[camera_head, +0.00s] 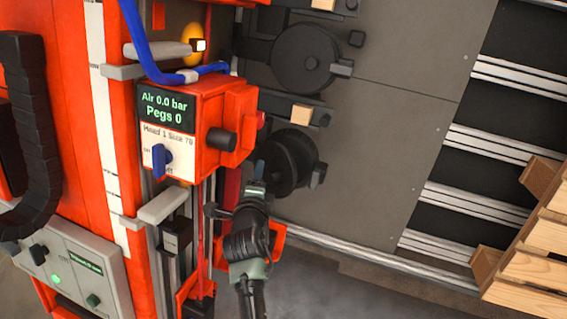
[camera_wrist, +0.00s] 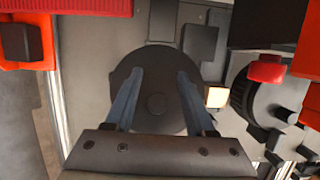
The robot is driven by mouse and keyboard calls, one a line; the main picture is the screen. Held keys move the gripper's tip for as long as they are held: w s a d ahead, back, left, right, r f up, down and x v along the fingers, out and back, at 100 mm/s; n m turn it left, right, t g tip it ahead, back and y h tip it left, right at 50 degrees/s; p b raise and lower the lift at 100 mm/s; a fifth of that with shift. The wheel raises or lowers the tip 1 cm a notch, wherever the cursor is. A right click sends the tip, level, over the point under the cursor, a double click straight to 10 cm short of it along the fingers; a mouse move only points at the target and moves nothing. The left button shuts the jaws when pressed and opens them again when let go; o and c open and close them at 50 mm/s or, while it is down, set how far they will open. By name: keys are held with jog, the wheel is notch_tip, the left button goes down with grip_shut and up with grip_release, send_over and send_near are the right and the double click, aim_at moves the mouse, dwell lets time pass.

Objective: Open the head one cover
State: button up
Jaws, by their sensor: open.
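The head one box (camera_head: 182,125) is orange, with a display reading "Air 0.0 bar, Pegs 0" and a blue knob (camera_head: 160,158) below it. A dark round disc (camera_head: 290,162), which looks like a cover, stands to its right against the grey panel. My gripper (camera_head: 258,172) is at the disc's left edge in the head view. In the wrist view the open fingers (camera_wrist: 159,76) lie in front of a dark round disc (camera_wrist: 155,112), one on each side of its middle. Nothing is held. Whether the fingers touch the disc I cannot tell.
A second dark disc (camera_head: 303,58) sits higher on the panel. A red button (camera_wrist: 267,69) and a dark wheel (camera_wrist: 268,100) show at the right of the wrist view. A blue hose (camera_head: 143,45) hangs above the box. Wooden pallets (camera_head: 525,255) stand at the right.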

dwell(0.4)
jog(key=s+a+r+p, duration=0.2)
jog(key=s+r, duration=0.2)
jog(key=s, duration=0.4)
jog(key=shift+s+a+r, duration=0.2)
jog(key=shift+a+r, duration=0.15)
dwell(0.4)
jog(key=s+d+r+p, duration=0.2)
jog(key=s+d+p, duration=0.3)
jog(key=s+d, duration=0.1)
jog(key=shift+s+r, duration=0.2)
jog(key=shift+s, duration=0.15)
dwell(0.3)
jog(key=shift+d, duration=0.1)
dwell(0.4)
